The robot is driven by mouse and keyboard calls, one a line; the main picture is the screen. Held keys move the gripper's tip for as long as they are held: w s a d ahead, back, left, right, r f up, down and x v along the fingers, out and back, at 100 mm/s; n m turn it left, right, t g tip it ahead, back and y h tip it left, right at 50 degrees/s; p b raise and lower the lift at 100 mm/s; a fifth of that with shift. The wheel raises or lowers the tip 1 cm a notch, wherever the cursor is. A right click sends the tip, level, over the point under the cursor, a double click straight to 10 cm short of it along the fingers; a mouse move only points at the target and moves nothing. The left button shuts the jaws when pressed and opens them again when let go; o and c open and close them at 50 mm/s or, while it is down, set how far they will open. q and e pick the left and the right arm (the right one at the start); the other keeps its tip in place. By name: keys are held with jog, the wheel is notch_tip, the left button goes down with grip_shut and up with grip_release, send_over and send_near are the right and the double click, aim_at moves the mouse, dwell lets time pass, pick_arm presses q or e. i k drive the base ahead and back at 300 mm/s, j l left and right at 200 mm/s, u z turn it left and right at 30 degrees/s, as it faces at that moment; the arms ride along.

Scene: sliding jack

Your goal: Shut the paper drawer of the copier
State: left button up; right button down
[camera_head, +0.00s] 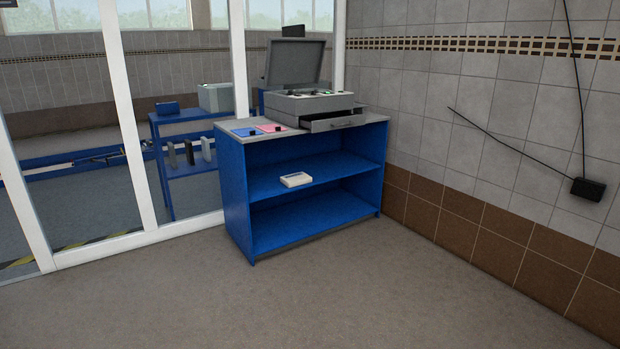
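A grey copier (305,106) stands on top of a blue cabinet with its lid (296,62) raised. Its paper drawer (336,122) sticks out at the front right of the copier, pulled open, with a small handle on its front. Neither of my grippers shows in the head view. The cabinet stands some way off across the floor.
The blue cabinet (236,195) has open shelves, with a small white box (296,179) on the middle one. A blue pad (246,131) and a pink pad (270,127) lie left of the copier. Glass partitions stand left, a tiled wall (450,90) right. The floor (330,290) ahead is clear.

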aim_at(326, 121)
jog(key=i, duration=2.8)
